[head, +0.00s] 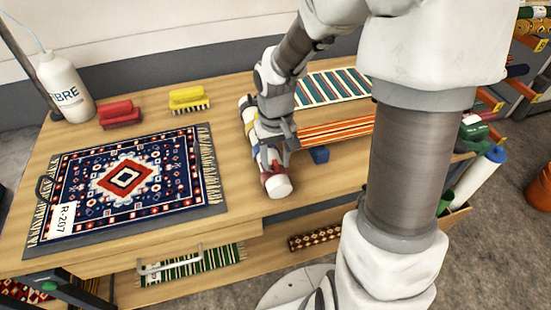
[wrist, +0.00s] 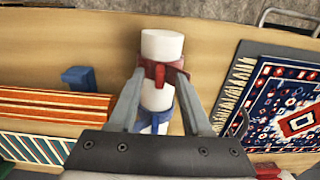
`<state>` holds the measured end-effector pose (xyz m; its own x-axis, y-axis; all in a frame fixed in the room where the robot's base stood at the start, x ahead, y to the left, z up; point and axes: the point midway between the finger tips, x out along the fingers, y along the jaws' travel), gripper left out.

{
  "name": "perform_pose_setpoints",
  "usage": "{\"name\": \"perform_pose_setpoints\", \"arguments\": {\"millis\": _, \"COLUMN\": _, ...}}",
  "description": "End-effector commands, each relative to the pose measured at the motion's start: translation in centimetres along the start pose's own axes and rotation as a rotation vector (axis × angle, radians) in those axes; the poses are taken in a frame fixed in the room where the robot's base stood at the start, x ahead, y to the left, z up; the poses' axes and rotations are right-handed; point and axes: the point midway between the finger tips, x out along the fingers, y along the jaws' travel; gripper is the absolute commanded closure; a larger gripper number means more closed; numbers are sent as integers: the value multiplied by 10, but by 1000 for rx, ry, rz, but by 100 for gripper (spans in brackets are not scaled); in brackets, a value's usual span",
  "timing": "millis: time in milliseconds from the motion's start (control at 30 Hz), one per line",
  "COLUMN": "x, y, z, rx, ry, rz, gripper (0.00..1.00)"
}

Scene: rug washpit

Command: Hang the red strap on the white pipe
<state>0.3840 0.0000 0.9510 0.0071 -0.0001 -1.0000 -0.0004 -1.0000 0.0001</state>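The white pipe (wrist: 161,46) lies on the wooden table and points toward its front edge. Its rounded white end (head: 278,187) shows in the head view below my gripper (head: 269,158). The red strap (wrist: 160,72) is across the pipe near that end in the wrist view. My gripper's fingers (wrist: 162,76) stand apart on either side of the pipe, tips at the strap's sides. I cannot tell whether they press on the strap or only straddle it. A blue strap (wrist: 160,117) is on the pipe closer to my palm. My wrist hides part of the pipe.
A patterned rug (head: 125,180) with a tag lies left of the pipe. Red (head: 119,114) and yellow (head: 188,97) brushes and a white bottle (head: 66,88) stand behind it. A blue block (head: 318,155) and an orange striped rug (head: 337,129) lie to the right.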

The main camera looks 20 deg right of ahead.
Motion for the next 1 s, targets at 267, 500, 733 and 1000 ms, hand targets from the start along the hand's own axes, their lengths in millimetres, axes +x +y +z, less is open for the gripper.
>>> {"name": "perform_pose_setpoints", "arguments": {"millis": 267, "x": -3, "y": 0, "z": 0, "rx": 0, "ry": 1, "rz": 0, "gripper": 52}}
{"name": "perform_pose_setpoints", "arguments": {"millis": 500, "x": -42, "y": 0, "z": -1, "rx": 1, "ry": 6, "rz": 2, "gripper": 52}}
{"name": "perform_pose_setpoints", "arguments": {"millis": 733, "x": -99, "y": 0, "z": -1, "rx": 0, "ry": 6, "rz": 1, "gripper": 52}}
{"name": "perform_pose_setpoints", "arguments": {"millis": 1000, "x": -154, "y": 0, "z": -1, "rx": 1, "ry": 4, "rz": 0, "gripper": 52}}
